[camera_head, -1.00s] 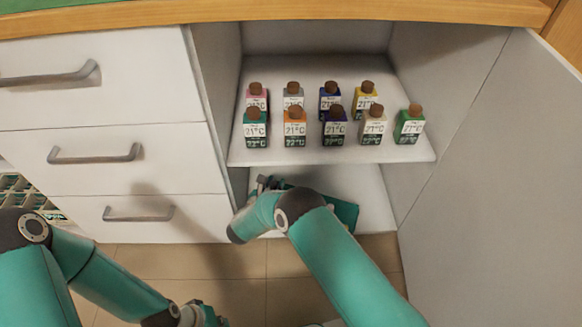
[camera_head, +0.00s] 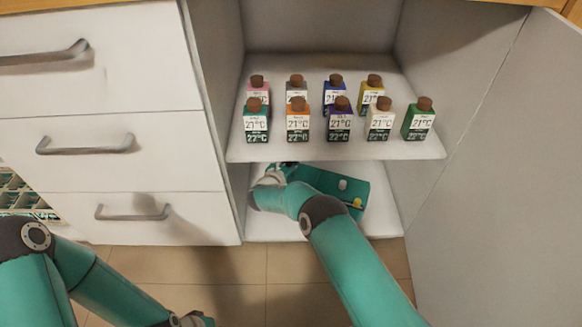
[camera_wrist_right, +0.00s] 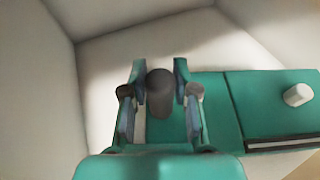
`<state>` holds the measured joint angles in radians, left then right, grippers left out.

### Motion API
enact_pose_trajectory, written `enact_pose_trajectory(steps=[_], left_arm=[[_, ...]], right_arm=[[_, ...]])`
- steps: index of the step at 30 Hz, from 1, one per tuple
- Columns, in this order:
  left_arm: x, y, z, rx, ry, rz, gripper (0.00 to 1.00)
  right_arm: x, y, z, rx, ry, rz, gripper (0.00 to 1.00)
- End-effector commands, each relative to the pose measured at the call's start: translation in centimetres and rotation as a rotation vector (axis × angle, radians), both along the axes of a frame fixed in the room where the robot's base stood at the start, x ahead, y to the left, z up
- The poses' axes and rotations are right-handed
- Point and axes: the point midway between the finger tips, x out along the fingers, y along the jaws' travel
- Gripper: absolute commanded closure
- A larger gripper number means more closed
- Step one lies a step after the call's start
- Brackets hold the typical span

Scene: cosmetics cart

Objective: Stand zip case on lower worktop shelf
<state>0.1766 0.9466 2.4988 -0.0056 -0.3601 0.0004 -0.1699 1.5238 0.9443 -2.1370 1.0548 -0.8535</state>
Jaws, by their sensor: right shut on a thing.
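The teal case (camera_head: 345,186) is in the lower compartment of the open cabinet, over the lower shelf (camera_head: 277,230). A pale knob and a yellow spot show on it. My right gripper (camera_head: 283,168) is inside that compartment at the case's left end, partly hidden by my arm. In the right wrist view my right gripper (camera_wrist_right: 160,72) is shut with a dark grey cylinder (camera_wrist_right: 159,95) between its fingers, and the case (camera_wrist_right: 270,105) extends to the right. I cannot tell whether the case touches the shelf. My left gripper (camera_head: 196,320) is at the bottom edge, mostly cut off.
The upper shelf (camera_head: 285,151) just above my right arm holds several bottles (camera_head: 340,120) with brown caps. The open door (camera_head: 495,180) bounds the right side. Drawers (camera_head: 110,150) with metal handles are on the left. Tiled floor lies in front.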

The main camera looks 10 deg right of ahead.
Motion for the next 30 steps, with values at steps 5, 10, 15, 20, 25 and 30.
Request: enact_pose_trajectory(steps=[5,10,15,20,25,30], left_arm=[[0.0,0.0,-1.2,0.000,0.000,0.000,1.00],[0.0,0.0,-1.1,0.000,0.000,0.000,1.00],[0.0,0.0,-1.1,0.000,0.000,0.000,1.00],[0.0,0.0,-1.1,0.000,0.000,0.000,1.00],[0.0,0.0,-1.1,0.000,0.000,0.000,1.00],[0.0,0.0,-1.1,0.000,0.000,0.000,1.00]], right_arm=[[0.0,0.0,-1.8,-0.002,-0.002,-0.001,1.00],[0.0,-0.1,-1.7,-0.002,-0.002,-0.001,1.00],[0.0,-0.1,-1.8,-0.002,-0.002,-0.001,1.00],[0.0,-0.1,-2.0,0.000,0.000,-0.002,0.51],[0.0,-0.1,-2.0,0.000,0.000,-0.002,0.46],[0.0,-0.1,-1.9,0.001,-0.002,-0.002,0.46]])
